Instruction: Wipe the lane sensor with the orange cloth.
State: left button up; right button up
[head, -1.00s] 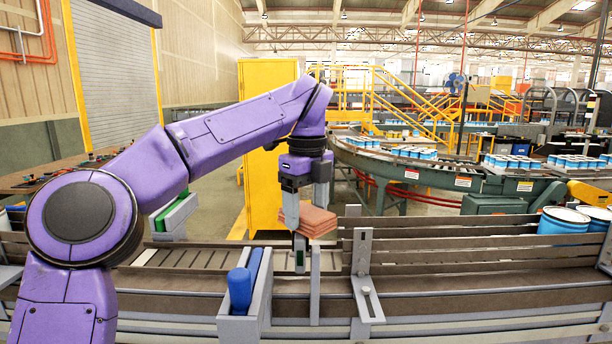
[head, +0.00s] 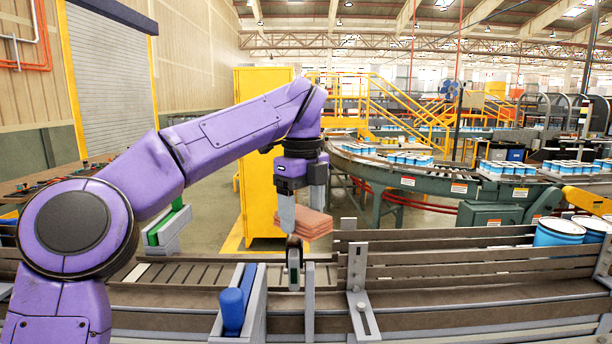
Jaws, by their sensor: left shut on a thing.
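My left gripper (head: 302,208) points down above the conveyor and is shut on the folded orange cloth (head: 316,224), which sticks out to the right of the finger. The lane sensor (head: 294,262), a small dark upright unit with a green patch, stands at the lane's near side. The cloth and fingertip are just above the sensor in the picture; I cannot tell whether they touch it. The finger and cloth hide part of the area behind. My right gripper is not in view.
A grey bracket with a blue cylinder (head: 232,311) stands left of the sensor. A slotted metal bracket (head: 358,284) and brown guide rails (head: 470,262) lie to the right. Blue cans (head: 557,228) stand at the far right. A yellow cabinet (head: 262,150) stands behind.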

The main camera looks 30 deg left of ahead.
pick_arm(q)
jog(key=r+p, duration=0.2)
jog(key=r, duration=0.1)
jog(key=shift+s+d, duration=0.1)
jog(key=shift+d, duration=0.25)
jog(key=shift+w+r+p, duration=0.2)
jog(key=shift+r+p, duration=0.45)
jog(key=shift+p, duration=0.05)
jog(key=shift+s+a+r+p, duration=0.1)
jog(key=shift+s+r+p, duration=0.05)
jog(key=shift+r+p, duration=0.6)
jog(key=shift+r, duration=0.1)
